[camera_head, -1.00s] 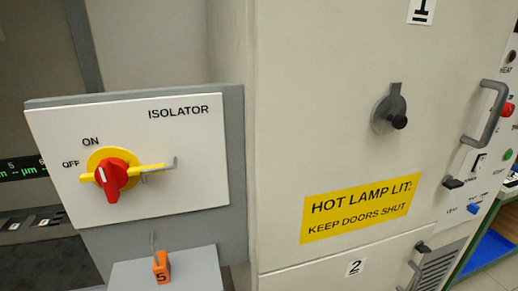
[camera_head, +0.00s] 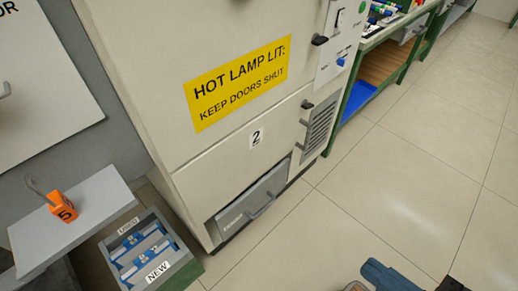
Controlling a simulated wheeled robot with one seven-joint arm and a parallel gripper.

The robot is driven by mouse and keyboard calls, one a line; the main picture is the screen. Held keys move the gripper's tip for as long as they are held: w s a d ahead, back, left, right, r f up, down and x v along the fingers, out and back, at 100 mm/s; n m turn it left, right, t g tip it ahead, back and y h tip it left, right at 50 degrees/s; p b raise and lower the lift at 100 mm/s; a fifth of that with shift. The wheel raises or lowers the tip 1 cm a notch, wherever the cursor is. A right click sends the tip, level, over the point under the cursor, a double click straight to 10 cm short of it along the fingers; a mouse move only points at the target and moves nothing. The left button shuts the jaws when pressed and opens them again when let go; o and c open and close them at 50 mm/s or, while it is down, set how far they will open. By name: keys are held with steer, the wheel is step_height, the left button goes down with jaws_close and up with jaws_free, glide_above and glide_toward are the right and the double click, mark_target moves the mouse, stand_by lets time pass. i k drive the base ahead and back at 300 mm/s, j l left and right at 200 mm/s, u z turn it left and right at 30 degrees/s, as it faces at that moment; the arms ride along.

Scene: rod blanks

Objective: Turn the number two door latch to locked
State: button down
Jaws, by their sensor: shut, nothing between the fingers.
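The number two door is the lower cream door of the cabinet, marked with a white "2" label (camera_head: 257,137). A small dark knob (camera_head: 307,104) sticks out near its upper right corner, and a dark handle (camera_head: 303,123) is just below it. They are small and seen from above at a slant, so I cannot tell which way the latch is turned. Dark blue and black parts of my arm show at the bottom right edge. My gripper's fingers are not in the picture, far from the door.
A yellow hot-lamp sign (camera_head: 238,82) is above the door. A grey drawer (camera_head: 252,207) with a bar handle is low down. A tray of blue-marked pieces (camera_head: 185,270) and an orange "5" tag (camera_head: 63,206) on a shelf are at left. Tiled floor (camera_head: 410,170) is clear at right.

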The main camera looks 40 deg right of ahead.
mark_target(305, 105)
steer(key=l+z, duration=0.3)
steer(key=z, duration=0.2)
steer(key=i+l+z, duration=0.15)
steer(key=z, duration=0.35)
steer(key=i+l+z, duration=0.15)
steer(key=l+z, duration=0.15)
steer(key=z, duration=0.15)
